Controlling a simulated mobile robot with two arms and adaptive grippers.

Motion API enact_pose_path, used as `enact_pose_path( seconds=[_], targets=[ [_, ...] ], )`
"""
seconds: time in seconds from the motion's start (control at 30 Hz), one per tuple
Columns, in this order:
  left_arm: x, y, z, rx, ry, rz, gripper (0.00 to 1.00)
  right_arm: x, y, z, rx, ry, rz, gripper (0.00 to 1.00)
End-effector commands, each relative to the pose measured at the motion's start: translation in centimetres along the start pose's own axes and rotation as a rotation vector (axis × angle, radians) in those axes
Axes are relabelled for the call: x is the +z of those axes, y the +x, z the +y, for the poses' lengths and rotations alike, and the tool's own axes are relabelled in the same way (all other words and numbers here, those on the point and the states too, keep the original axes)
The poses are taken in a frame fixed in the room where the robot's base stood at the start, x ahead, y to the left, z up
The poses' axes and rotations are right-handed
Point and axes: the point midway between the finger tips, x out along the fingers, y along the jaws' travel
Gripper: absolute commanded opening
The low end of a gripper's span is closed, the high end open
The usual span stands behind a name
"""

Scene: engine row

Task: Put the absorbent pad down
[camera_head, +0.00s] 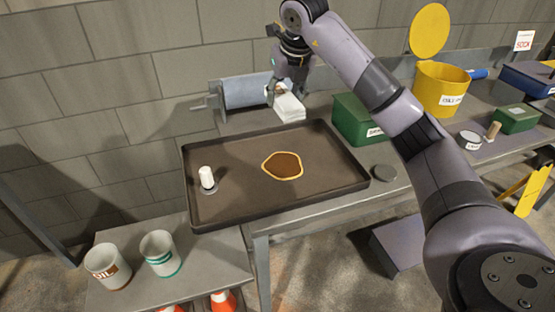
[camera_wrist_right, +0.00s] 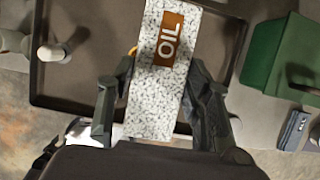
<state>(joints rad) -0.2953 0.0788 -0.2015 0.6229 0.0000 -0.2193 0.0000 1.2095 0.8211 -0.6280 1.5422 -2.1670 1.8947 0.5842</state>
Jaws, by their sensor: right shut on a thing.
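The absorbent pad (camera_head: 290,107) is a white block near the tray's back edge in the head view. In the right wrist view the pad (camera_wrist_right: 153,98) is speckled white and grey with a brown OIL label. My right gripper (camera_head: 287,90) is shut on it, with a finger on each side in the right wrist view (camera_wrist_right: 157,95). The dark tray (camera_head: 235,211) lies on the bench and holds a brown spill (camera_head: 283,166) with a yellow outline, in front of the pad. The pad's height above the bench is hard to tell. My left gripper is out of view.
A white cylinder (camera_head: 206,177) stands at the tray's left. A grey roller (camera_head: 248,91) lies behind the tray. A green box (camera_head: 356,119) and yellow bin (camera_head: 440,88) stand right. Two cups, one marked OIL (camera_head: 108,266), stand on the lower left surface.

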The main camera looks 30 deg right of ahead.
Motion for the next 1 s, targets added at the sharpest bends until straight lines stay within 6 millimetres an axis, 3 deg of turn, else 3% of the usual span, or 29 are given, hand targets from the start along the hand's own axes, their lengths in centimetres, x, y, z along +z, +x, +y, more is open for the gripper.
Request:
enact_pose_path(
  seconds=[0.17, 0.6, 1.0],
  targets=[
    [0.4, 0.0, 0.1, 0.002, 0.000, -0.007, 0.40, -1.2, 2.8, -0.1, -0.011, 0.019, 0.009, 0.19],
    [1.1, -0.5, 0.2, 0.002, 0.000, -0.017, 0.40, -5.4, 12.8, -0.1, -0.008, 0.017, 0.006, 0.18],
    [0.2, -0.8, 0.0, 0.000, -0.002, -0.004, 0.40, -7.0, 16.6, -0.1, -0.007, 0.017, 0.006, 0.18]
  ],
)
